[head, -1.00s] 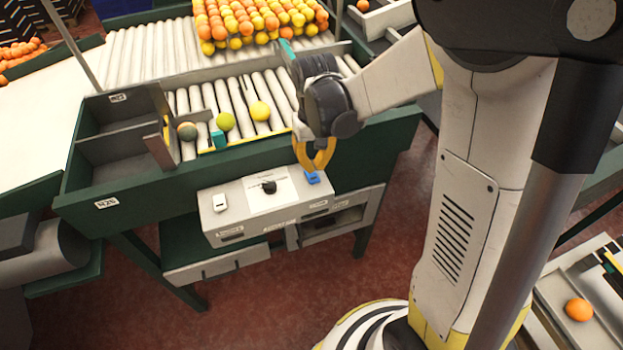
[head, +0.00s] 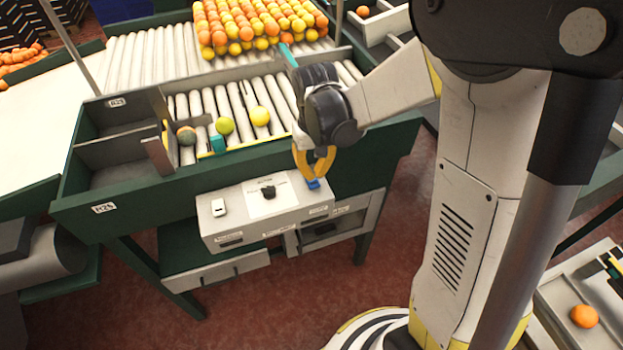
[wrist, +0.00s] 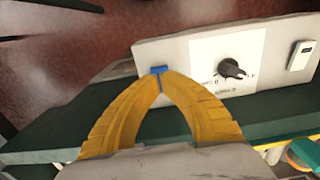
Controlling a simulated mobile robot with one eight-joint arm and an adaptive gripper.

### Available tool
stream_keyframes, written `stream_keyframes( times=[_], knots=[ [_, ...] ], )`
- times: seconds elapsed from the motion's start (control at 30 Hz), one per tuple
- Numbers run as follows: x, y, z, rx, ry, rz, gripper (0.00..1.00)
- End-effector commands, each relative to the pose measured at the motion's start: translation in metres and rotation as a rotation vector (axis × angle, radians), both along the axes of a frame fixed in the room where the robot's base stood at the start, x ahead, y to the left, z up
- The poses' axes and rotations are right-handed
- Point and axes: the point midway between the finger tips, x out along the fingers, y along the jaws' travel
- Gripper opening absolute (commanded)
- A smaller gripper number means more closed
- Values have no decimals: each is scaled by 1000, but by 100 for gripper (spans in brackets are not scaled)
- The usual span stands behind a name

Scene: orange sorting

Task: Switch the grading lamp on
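The control box (head: 236,222) is a pale grey panel on the front of the green sorting table. It carries a white switch (head: 218,207) at left, a black knob (head: 268,192) on a white plate, and a small blue part (head: 314,184) at the right end. The lamp itself is not identifiable. My gripper (head: 313,178) has yellow fingers over the right end of the box. In the wrist view its fingertips (wrist: 159,80) meet right at the blue part (wrist: 158,69), seemingly touching it. They partly hide it. The knob (wrist: 231,69) and white switch (wrist: 301,55) are clear of the fingers.
Behind the box are rollers (head: 285,97) with a few loose fruits, and a heap of oranges and yellow fruit (head: 258,25) further back. A divided green bin (head: 120,178) is at left. A grey drawer unit (head: 222,270) hangs below the box.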

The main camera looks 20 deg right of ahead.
Motion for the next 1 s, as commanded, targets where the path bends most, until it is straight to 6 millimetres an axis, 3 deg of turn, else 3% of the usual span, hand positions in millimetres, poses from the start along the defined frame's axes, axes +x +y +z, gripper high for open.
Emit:
stream_keyframes(
  times=[1.0],
  knots=[
    [0,0,-7,0,0,0,0]
  ],
)
